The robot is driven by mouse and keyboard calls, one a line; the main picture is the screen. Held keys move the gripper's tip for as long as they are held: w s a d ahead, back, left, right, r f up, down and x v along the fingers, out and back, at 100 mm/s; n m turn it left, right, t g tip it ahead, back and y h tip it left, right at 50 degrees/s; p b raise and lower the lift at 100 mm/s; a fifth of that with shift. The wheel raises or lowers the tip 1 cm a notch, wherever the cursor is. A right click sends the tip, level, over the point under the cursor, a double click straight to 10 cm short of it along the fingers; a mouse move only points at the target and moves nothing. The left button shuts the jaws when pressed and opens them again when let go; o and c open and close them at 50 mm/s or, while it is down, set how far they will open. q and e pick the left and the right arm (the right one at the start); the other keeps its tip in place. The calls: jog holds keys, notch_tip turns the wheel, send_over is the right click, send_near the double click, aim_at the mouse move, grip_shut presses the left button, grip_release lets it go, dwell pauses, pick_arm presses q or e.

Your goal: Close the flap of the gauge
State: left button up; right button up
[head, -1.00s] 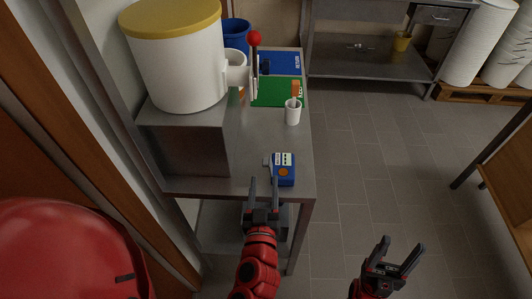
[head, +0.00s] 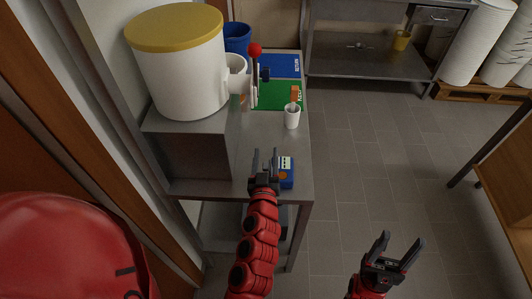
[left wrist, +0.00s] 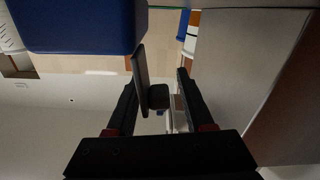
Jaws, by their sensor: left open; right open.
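The gauge (head: 288,180) is a small blue box with a pale label, near the front right edge of the steel table. My left gripper (head: 265,153) is open just left of it and hides its left side and the flap in the head view. In the left wrist view the gauge's blue body (left wrist: 80,25) fills the upper left. A dark plate (left wrist: 140,65) with a rounded dark piece shows by the fingertips; it may be the flap. I cannot tell whether anything touches it. My right gripper (head: 402,240) is open and empty over the floor.
A white tank with a yellow lid (head: 178,65) stands on a grey block (head: 185,160) at the left. Its red-knobbed lever (head: 255,50) and a white cup (head: 292,116) are behind the gauge. The table (head: 258,135) is bare between cup and gauge.

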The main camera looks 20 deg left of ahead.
pick_arm(q)
grip_shut()
dwell(0.3)
jog(key=shift+d+m+b, duration=0.15)
jog(key=shift+m+b, duration=0.15)
dwell(0.4)
jog(key=m+b, duration=0.1)
jog(key=d+m+b, duration=0.1)
jog(key=m, duration=0.1)
jog(key=shift+w+d, duration=0.15)
jog(key=shift+w, duration=0.05)
jog(key=shift+w+d+r+m+b, duration=0.1)
jog(key=shift+d+m+b, duration=0.25)
jog(key=shift+m+b, duration=0.35)
jog(key=shift+w+d+r+m+b, duration=0.1)
jog(key=shift+d+m+b, duration=0.3)
jog(key=shift+m, duration=0.6)
